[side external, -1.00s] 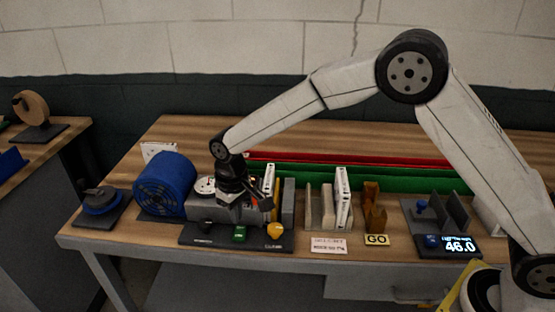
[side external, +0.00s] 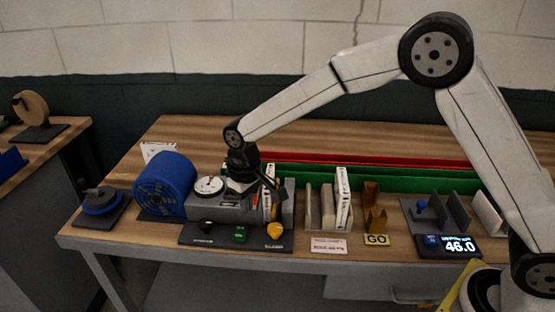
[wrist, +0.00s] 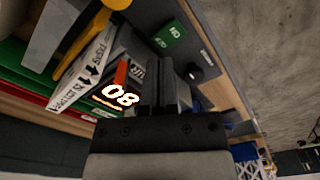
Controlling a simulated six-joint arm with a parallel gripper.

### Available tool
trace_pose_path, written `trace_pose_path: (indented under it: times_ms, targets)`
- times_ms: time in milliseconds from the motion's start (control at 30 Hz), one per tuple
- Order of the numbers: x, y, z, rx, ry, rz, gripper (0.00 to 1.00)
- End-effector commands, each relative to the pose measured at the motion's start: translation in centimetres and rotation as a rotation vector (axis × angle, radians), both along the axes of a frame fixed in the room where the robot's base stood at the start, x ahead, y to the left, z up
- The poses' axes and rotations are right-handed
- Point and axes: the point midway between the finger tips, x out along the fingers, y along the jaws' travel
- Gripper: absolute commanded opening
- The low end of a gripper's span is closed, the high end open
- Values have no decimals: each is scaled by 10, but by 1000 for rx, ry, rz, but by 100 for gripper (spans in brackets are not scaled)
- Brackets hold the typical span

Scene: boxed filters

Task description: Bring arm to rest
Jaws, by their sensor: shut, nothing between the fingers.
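My gripper (side external: 270,190) hangs from my arm above the grey test unit with the round white dial (side external: 210,185), behind the dark control panel (side external: 222,237). In the wrist view my gripper (wrist: 165,85) has its two dark fingers together with nothing held between them. A lit readout showing "08" (wrist: 121,95) is just left of the fingers in that view. The fingertips are small and dark in the side view, and I cannot tell whether they touch anything there.
The panel carries a black knob (side external: 206,227), a green button (side external: 239,234) and a yellow knob (side external: 275,230). A blue drum (side external: 165,185) stands left. A rack with white boxes (side external: 342,198), a GO stand (side external: 376,239) and a display reading 46.0 (side external: 459,246) stand right. Red and green bins line the back.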

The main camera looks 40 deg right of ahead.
Motion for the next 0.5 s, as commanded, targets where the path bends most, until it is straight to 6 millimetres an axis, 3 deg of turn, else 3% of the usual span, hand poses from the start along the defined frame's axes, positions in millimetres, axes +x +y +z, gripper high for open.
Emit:
trace_pose_path:
  times_ms: [267, 500]
  targets:
    - [-37, -55, 11, 14, -52, -65, 0]
    - [-82, -99, 16, 23, -104, -122, 0]
